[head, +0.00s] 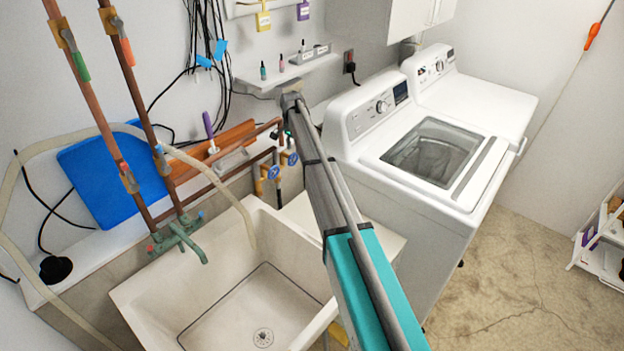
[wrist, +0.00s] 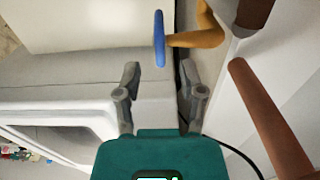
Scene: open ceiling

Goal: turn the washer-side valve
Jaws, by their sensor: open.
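Two blue-handled valves on brass fittings show in the head view below the copper pipes. The washer-side valve (head: 293,158) is the right one, nearer the washing machine (head: 425,160); the other valve (head: 273,172) is left of it. In the wrist view one blue handle (wrist: 160,38) appears edge-on, on a brass stem (wrist: 197,38); I cannot tell there which valve it is. My gripper (wrist: 160,70) is open and empty, its fingers apart with the handle just beyond the tips, roughly between them. In the head view my arm hides most of the gripper.
A utility sink (head: 225,290) with a green faucet (head: 178,240) stands at the left. Copper pipes (head: 115,150) climb the wall. A small shelf (head: 290,70) holds little bottles above my arm. A dark red pipe (wrist: 265,115) runs close to the right finger in the wrist view.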

